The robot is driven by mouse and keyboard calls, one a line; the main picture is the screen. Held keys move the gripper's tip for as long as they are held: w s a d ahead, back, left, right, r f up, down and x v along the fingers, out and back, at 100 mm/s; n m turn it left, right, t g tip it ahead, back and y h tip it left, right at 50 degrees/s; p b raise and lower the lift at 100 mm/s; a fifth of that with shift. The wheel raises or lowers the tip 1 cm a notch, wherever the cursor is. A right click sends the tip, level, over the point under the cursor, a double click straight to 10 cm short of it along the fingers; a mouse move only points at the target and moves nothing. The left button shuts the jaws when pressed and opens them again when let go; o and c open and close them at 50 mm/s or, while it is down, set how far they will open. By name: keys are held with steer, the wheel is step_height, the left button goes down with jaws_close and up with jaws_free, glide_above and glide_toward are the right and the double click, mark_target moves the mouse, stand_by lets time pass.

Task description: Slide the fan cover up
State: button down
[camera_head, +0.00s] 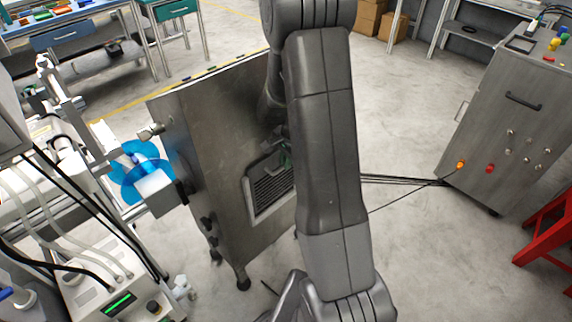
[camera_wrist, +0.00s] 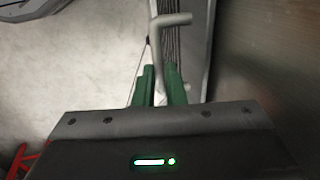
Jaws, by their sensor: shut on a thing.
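The fan cover (camera_head: 271,190) is a dark louvred panel in a lighter frame, low on the side of a tall metal cabinet (camera_head: 215,150). Its right part is hidden behind my arm. My gripper (camera_head: 286,160) is at the top of the louvres, mostly hidden by my arm; a bit of green finger shows. In the wrist view, the green fingers of my gripper (camera_wrist: 160,82) are shut on a thin grey bent handle (camera_wrist: 156,45). Dark louvres (camera_wrist: 171,45) show just behind the handle. How the handle joins the cover is hidden.
A blue reel (camera_head: 140,170) and machinery stand left of the cabinet. A metal console (camera_head: 515,125) stands at right, with dark cables (camera_head: 400,180) running across the floor towards the cabinet. A red stand (camera_head: 545,230) is at far right. The floor between is mostly open.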

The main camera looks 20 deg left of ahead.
step_height(320, 180, up, 16)
steer(key=p, duration=0.7)
steer(key=shift+f+p, duration=0.2)
steer(key=shift+p, duration=0.15)
steer(key=shift+w+a, duration=0.1)
steer(key=c, duration=1.5)
jaws_free()
steer(key=shift+r, duration=0.15)
